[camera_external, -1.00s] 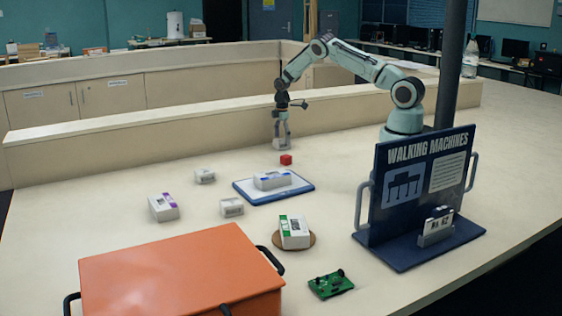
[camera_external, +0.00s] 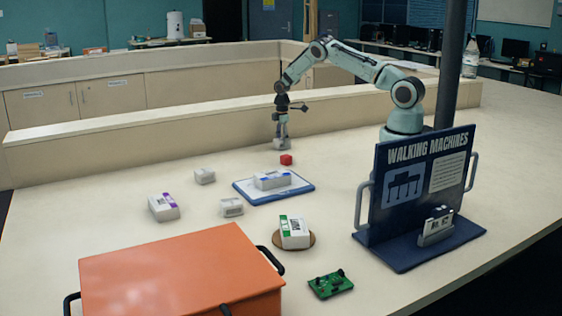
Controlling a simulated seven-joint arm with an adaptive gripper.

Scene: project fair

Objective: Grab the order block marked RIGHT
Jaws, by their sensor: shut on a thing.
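Two other small white blocks stand on the table to the left: one farther back (camera_external: 204,176) and one nearer (camera_external: 231,207). Any word on these blocks is too small to read, so I cannot tell which is marked RIGHT.
Larger white boxes sit on a blue-edged tray (camera_external: 243,188), a round brown board (camera_external: 309,243) and the table (camera_external: 163,207). An orange case (camera_external: 180,270), green circuit board (camera_external: 330,285) and Walking Machines sign (camera_external: 378,235) stand nearer.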

